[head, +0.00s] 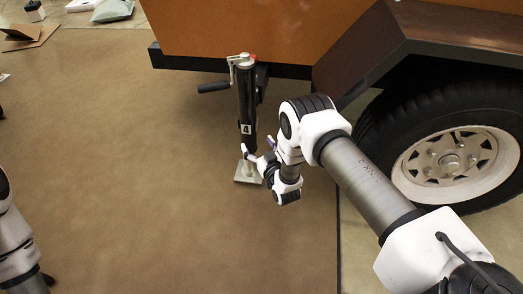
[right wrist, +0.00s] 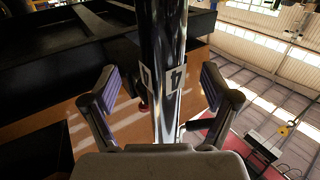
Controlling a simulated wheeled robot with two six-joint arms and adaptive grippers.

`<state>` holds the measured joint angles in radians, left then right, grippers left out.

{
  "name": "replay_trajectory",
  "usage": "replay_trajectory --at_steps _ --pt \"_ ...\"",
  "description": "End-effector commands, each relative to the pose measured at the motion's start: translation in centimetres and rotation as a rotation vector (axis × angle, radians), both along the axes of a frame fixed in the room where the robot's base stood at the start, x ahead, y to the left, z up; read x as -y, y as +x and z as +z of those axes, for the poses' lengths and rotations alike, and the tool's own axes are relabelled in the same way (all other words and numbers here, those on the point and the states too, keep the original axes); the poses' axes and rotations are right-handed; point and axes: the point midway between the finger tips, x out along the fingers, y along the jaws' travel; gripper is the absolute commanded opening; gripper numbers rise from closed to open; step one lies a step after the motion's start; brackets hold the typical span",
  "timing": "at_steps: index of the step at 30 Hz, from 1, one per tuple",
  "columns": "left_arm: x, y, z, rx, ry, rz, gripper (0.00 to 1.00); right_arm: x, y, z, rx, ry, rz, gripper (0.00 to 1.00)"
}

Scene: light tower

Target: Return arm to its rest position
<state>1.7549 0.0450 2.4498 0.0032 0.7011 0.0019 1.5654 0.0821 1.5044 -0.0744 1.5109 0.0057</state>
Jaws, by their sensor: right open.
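My right gripper (head: 258,152) is at the lower part of a black jack leg (head: 246,100) marked with a "4" label, below the orange trailer body. In the right wrist view the gripper (right wrist: 170,105) is open, with one finger on each side of the shiny leg (right wrist: 163,60). Both fingers look apart from the leg. The leg stands upright on a pale square foot plate (head: 247,173).
The orange trailer (head: 240,28) and its dark fender (head: 420,40) overhang the right side. A tire with a white wheel (head: 455,160) stands close beside my right arm. The brown floor (head: 140,150) to the left is clear. Cardboard and small items lie at the far left.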

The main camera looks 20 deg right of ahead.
Motion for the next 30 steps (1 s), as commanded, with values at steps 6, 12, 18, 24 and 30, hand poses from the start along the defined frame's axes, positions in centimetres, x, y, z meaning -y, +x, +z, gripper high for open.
replay_trajectory --at_steps 6,12,18,24,30 --pt "0.0 0.0 0.0 0.0 0.0 0.0 0.62 0.1 -3.8 0.0 0.0 -0.001 -0.001 0.86" --pt "0.0 0.0 0.0 0.0 0.0 0.0 0.62 0.0 -4.4 0.1 0.002 -0.001 -0.001 0.86" --pt "0.0 0.0 0.0 0.0 0.0 0.0 0.62 0.0 -4.3 0.1 0.001 -0.001 -0.001 0.86" --pt "0.0 0.0 0.7 0.0 0.0 0.0 0.62 0.0 -4.1 1.2 0.009 -0.001 0.0 0.86" --pt "0.0 -0.1 6.0 -0.002 0.0 -0.002 0.62 -1.4 -6.2 7.2 -0.1 0.01 0.012 0.86"
